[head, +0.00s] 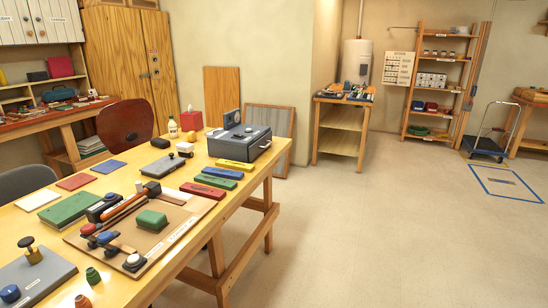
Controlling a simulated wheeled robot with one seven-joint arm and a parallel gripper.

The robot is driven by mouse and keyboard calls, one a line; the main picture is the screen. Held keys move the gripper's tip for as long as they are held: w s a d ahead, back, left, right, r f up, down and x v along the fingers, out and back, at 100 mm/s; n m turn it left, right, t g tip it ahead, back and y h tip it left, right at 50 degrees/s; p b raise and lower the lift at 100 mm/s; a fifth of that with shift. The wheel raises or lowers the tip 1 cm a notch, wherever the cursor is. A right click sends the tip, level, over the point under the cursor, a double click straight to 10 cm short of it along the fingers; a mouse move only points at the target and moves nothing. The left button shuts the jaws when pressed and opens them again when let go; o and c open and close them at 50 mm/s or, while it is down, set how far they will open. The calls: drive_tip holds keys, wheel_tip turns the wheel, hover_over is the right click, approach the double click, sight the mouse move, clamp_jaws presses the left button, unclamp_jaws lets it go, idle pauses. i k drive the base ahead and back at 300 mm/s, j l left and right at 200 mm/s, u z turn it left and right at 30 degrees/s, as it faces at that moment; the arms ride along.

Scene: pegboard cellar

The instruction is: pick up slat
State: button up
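Several long, flat coloured bars lie in a row near the right edge of the yellow wooden table (150,165); one of them may be the slat, but I cannot tell which. My gripper is not in view.
A brown board (160,238) with tools and a green block (151,220) lies in front of the bars. A grey box (240,142) stands behind them. The floor (350,230) right of the table is clear. A cart (484,150) stands far right.

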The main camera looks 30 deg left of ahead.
sight(228, 163)
drive_tip(key=i, duration=0.95)
drive_tip(key=i+l+u, duration=0.15)
drive_tip(key=i, duration=0.75)
drive_tip(key=i+l+u, duration=0.1)
drive_tip(key=i+u, duration=0.3)
drive_tip(key=i+l+u, duration=0.2)
drive_tip(key=i+u, duration=0.2)
drive_tip(key=i+l+u, duration=1.25)
drive_tip(key=i, duration=0.15)
drive_tip(key=j, duration=0.1)
